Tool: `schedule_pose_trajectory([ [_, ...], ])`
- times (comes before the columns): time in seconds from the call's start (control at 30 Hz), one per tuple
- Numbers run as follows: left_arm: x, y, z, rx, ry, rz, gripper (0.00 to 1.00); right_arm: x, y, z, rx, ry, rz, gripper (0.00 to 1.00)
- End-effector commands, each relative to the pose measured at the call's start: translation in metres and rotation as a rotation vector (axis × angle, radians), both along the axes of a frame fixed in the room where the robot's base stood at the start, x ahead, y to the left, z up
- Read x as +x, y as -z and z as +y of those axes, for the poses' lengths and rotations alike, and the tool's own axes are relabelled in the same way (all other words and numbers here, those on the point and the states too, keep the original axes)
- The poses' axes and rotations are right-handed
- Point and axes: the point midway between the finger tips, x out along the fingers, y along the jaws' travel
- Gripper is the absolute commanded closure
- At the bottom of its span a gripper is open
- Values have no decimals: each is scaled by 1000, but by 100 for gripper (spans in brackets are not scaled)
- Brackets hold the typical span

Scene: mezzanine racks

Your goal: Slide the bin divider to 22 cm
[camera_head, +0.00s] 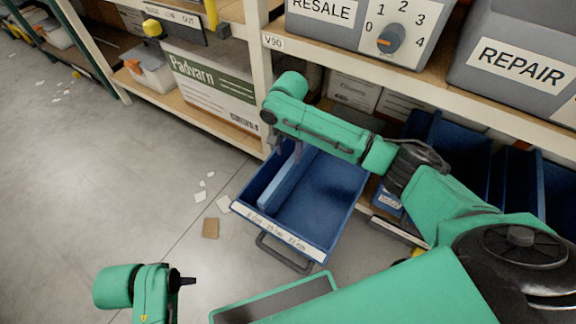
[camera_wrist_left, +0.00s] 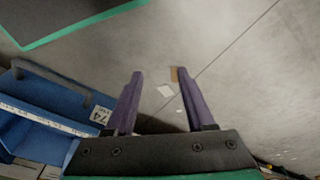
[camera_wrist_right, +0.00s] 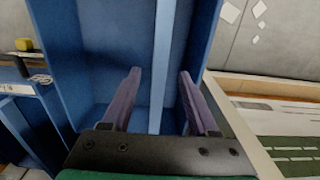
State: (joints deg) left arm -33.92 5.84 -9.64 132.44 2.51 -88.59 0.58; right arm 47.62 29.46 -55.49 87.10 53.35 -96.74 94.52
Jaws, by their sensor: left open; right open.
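The blue bin (camera_head: 325,195) is pulled out from the shelf, with a handle and a white strip of cm marks (camera_head: 280,232) on its front. The lighter blue divider (camera_head: 281,178) stands upright inside, near the bin's left wall. My right gripper (camera_wrist_right: 160,72) is over the bin's back part, open, its fingers on either side of the divider (camera_wrist_right: 164,50). I cannot tell whether they touch it. My left gripper (camera_wrist_left: 158,75) is open and empty above the floor; the bin (camera_wrist_left: 50,112) shows at the left of that view.
More blue bins (camera_head: 455,150) stand on the lower shelf to the right. Grey RESALE (camera_head: 350,30) and REPAIR (camera_head: 515,75) boxes sit above. A Padvarn carton (camera_head: 210,85) is at the left. The floor on the left is open, with a brown scrap (camera_head: 210,228) and paper bits.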

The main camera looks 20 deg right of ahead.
Motion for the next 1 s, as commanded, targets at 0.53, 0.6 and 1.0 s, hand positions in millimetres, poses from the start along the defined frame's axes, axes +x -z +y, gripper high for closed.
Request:
schedule_pose_trajectory([
  [0.53, 25, 10, -39, -118, 52, -204, 46, 0, 68, 0, 1, -1, -2, 40],
  [0.6, 25, 10, -39, -118, 52, -204, 46, 0, 68, 0, 1, -1, -2, 40],
  [1.0, 25, 10, -38, -116, 52, -203, 46, 0, 68, 0, 1, -1, -2, 100],
])
